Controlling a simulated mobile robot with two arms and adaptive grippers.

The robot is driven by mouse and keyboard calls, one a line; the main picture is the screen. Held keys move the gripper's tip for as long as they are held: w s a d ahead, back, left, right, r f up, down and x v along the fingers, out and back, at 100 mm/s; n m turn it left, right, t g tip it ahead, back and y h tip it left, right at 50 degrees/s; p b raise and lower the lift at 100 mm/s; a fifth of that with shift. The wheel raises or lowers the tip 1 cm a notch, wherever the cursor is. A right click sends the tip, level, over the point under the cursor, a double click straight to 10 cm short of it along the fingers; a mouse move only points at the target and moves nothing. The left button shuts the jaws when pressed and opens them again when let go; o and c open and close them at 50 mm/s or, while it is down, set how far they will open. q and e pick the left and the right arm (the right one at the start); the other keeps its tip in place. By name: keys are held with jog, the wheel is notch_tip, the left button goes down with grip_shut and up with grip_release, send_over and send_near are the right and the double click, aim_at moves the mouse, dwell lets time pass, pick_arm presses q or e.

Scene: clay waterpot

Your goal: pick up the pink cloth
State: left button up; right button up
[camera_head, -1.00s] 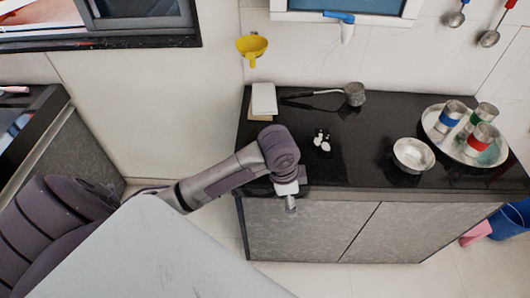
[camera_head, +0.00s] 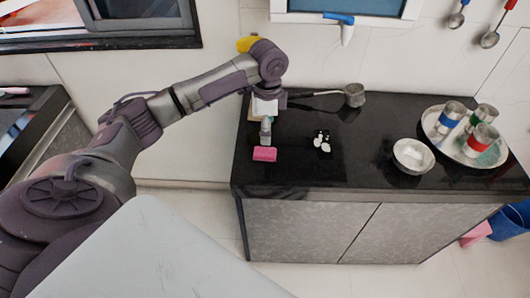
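A small pink block-like piece (camera_head: 264,154), which may be the pink cloth, is on or just above the left end of the black counter. My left gripper (camera_head: 266,136) points down just behind it, with its tip close to its far edge. I cannot tell whether they touch or how far apart the fingers are. Another pink piece (camera_head: 475,235) is low at the right, beside the counter's end and a blue bucket. My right gripper is not in view.
The black counter (camera_head: 320,178) holds a black-and-white small item (camera_head: 322,143), a metal bowl (camera_head: 412,155), a round tray (camera_head: 485,158) with metal cups and a long-handled ladle (camera_head: 354,94). My arm partly covers a white box (camera_head: 254,107) and a yellow strainer (camera_head: 244,44).

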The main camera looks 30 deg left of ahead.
aim_at(266, 151)
pick_arm(q)
notch_tip(266, 151, down, 4)
jog(key=shift+r, duration=0.25)
jog(key=shift+s+f+p, duration=0.2)
jog(key=shift+f+p, duration=0.25)
jog(key=shift+f, duration=2.25)
jog(key=c, duration=0.9)
